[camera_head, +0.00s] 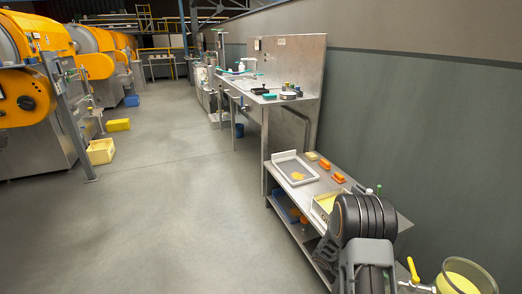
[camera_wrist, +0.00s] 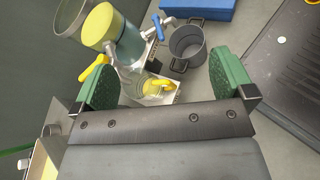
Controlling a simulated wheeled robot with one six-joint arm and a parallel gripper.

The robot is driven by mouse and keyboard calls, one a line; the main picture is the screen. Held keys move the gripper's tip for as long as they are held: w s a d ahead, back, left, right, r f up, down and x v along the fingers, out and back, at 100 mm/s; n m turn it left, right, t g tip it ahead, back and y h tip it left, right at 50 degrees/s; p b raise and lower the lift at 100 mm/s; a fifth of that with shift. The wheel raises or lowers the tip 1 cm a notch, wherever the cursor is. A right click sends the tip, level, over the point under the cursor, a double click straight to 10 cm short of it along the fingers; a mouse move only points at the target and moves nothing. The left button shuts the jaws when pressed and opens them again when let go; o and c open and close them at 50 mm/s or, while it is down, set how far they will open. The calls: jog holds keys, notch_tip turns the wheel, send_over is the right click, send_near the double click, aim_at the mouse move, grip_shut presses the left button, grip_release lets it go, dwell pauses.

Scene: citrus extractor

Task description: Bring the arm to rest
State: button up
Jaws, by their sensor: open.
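My arm (camera_head: 364,225) shows in the head view at the lower right, in front of the low steel bench (camera_head: 400,221). My gripper (camera_wrist: 163,85) fills the lower part of the wrist view. Its two green-padded fingers stand wide apart, with nothing held between them. Beyond the fingers is a clear vessel with yellow contents and a yellow tap (camera_wrist: 164,84). The fingertips do not show in the head view.
A white tray (camera_head: 275,162) and orange items (camera_head: 328,166) lie on the bench. A glass bowl with yellow contents (camera_head: 481,270) is at the lower right. The wrist view shows a grey pot (camera_wrist: 188,50) and a blue box (camera_wrist: 205,8).

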jog(key=s+a+r+m+t+y+p, duration=0.1)
jog(key=a+r+p, duration=0.6)
jog(key=r, duration=0.7)
jog(key=s+a+r+m+t+y+p, duration=0.2)
jog(key=a+r+t+y+p, duration=0.4)
jog(key=r, duration=0.9)
jog(key=s+a+r+m+t+y+p, duration=0.2)
jog(key=a+r+m+t+y+p, duration=0.2)
jog(key=a+r+p, duration=0.4)
notch_tip(320, 180, up, 7)
jog(key=shift+a+r+t+p, duration=0.2)
jog(key=shift+a+t+p, duration=0.1)
jog(key=shift+p, duration=0.25)
jog(key=shift+c, duration=0.5)
